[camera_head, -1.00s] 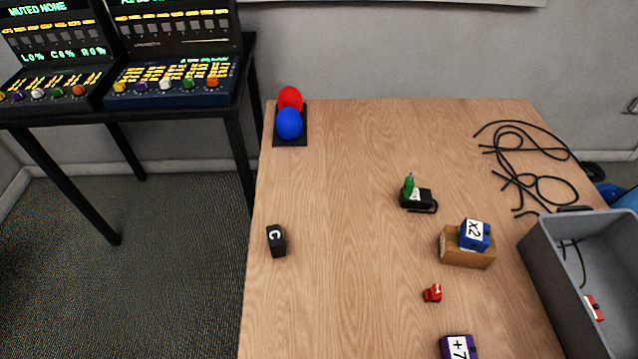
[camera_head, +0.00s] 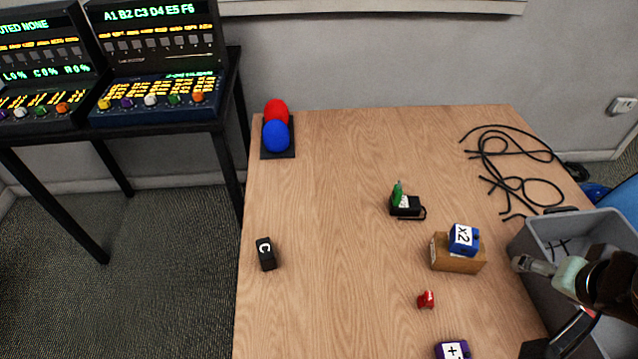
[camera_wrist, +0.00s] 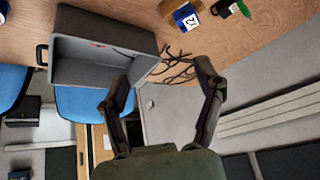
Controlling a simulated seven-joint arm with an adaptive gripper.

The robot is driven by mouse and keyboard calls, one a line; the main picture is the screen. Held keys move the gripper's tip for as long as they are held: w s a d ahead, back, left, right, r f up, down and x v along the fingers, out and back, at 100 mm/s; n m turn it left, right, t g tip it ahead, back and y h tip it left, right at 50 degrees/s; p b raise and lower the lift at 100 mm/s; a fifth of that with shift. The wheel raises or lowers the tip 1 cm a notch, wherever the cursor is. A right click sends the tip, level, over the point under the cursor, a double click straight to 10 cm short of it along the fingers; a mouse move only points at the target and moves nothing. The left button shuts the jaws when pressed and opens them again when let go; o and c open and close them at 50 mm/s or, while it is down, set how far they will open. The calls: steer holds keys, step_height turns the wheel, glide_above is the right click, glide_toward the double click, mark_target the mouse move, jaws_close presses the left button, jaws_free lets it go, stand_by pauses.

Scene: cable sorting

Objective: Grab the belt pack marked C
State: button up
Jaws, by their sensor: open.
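The belt pack marked C (camera_head: 266,254) is a small black box with a white label on its top end. It lies near the table's left edge in the head view and does not show in the wrist view. My gripper (camera_wrist: 164,75) is open and empty in the wrist view, its two dark fingers spread apart, with the grey bin and cables beyond them. In the head view my arm shows at the lower right, in front of the grey bin, far to the right of the C pack.
A blue x2 pack (camera_head: 463,239) sits on a cardboard-brown box (camera_head: 456,262). A black pack with a green top (camera_head: 406,206), a red item (camera_head: 426,300) and a purple pack (camera_head: 452,349) stand nearby. The grey bin (camera_head: 535,240) is at right. The table around the C pack is clear.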

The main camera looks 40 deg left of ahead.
mark_target(265, 251)
steer(key=w+a+n+t+y, duration=0.1)
steer(key=w+a+n, duration=0.1)
steer(key=w+a, duration=0.65)
steer(key=w+a+f+n+y, duration=0.1)
steer(key=a+f, duration=0.2)
steer(key=a, duration=0.5)
steer(key=w+a+f+n+y, duration=0.1)
steer(key=a+f+n, duration=0.15)
steer(key=a, duration=0.55)
steer(key=s+a+f+n+g, duration=0.3)
steer(key=s+a+f, duration=0.4)
steer(key=a+f, duration=0.5)
steer(key=s+a+f, duration=0.2)
steer(key=s+f, duration=0.1)
steer(key=s, duration=0.1)
steer(key=s+a+f+n+g, duration=0.1)
steer(key=s+a+f, duration=0.1)
steer(key=s, duration=0.2)
steer(key=s+a+f+n, duration=0.1)
steer(key=s+a+f, duration=0.1)
steer(key=s+f, duration=0.1)
steer(key=shift+s+f+n+g, duration=0.25)
steer(key=shift+s+f+g, duration=0.1)
steer(key=shift+s, duration=0.2)
steer(key=x, duration=0.6)
steer(key=shift+f, duration=0.2)
jaws_close()
